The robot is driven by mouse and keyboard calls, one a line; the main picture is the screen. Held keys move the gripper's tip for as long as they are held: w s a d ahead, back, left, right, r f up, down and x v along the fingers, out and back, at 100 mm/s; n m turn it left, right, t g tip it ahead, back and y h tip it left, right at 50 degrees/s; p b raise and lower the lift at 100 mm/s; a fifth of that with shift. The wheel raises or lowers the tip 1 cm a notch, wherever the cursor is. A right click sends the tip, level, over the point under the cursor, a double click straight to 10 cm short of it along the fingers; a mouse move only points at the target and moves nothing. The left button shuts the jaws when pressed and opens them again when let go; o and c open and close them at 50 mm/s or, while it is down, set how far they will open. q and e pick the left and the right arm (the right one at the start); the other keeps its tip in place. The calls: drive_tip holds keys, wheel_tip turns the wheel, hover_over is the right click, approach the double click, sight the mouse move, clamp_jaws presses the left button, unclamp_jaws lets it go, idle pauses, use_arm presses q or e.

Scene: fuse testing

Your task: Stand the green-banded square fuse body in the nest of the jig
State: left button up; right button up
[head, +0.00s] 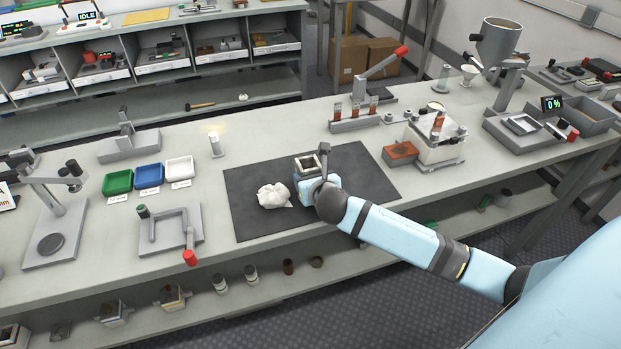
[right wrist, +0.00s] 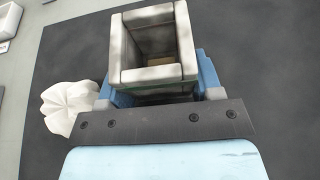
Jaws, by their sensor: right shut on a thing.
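The square fuse body (right wrist: 152,75) is a pale, smudged, open-topped hollow block with a green band low on its side. My right gripper (right wrist: 157,94) is shut on it, with a blue finger on either side. In the head view the body (head: 304,166) is upright over the dark mat; I cannot tell whether it touches the mat. My right gripper (head: 318,176) partly hides it. A grey fixture with a clamp frame and red-tipped handle (head: 172,230) stands to the left of the mat; I cannot tell whether it is the jig. My left gripper is not in view.
A crumpled white cloth (head: 274,195) lies left of the gripper on the dark mat (head: 245,220). Green (head: 117,183), blue (head: 148,176) and white (head: 180,169) trays stand to the left. A lever press (head: 365,110) and a brown block (head: 400,152) stand to the right.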

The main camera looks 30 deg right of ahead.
drive_tip(key=o, duration=1.2)
drive_tip(key=shift+f, duration=0.1)
drive_tip(key=shift+c, duration=0.2)
